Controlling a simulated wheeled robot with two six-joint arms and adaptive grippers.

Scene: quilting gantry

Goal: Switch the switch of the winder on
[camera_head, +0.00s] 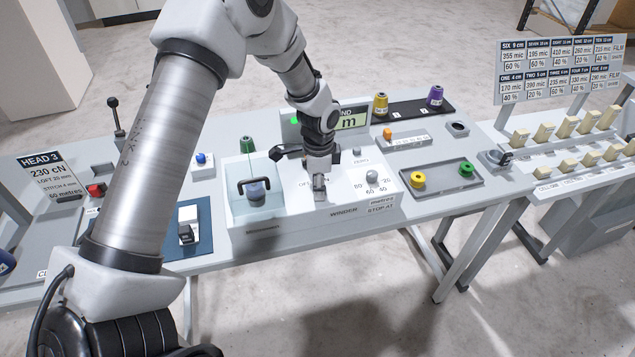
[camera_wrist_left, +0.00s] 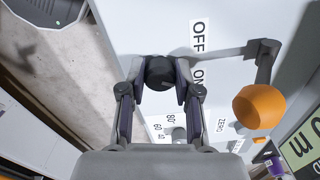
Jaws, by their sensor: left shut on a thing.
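The winder (camera_head: 343,212) is a pale box in the middle of the bench, with its name printed on the front. My left gripper (camera_head: 319,186) reaches down onto its top face, beside the OFF lettering. In the left wrist view the two fingers (camera_wrist_left: 161,88) are closed on the dark round end of the switch (camera_wrist_left: 160,72). The OFF label (camera_wrist_left: 198,36) and the ON label (camera_wrist_left: 198,79) lie beside it, and the dark end is roughly level with ON. The switch's base is hidden, so I cannot tell its exact setting. My right gripper is not in view.
A dial (camera_head: 371,178) and a clear-walled bay (camera_head: 255,203) flank the gripper. Behind it stands a display (camera_head: 352,121). An orange knob (camera_wrist_left: 260,106) on a bracket is close to the fingers. A tray with yellow and green spools (camera_head: 442,187) is to the right.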

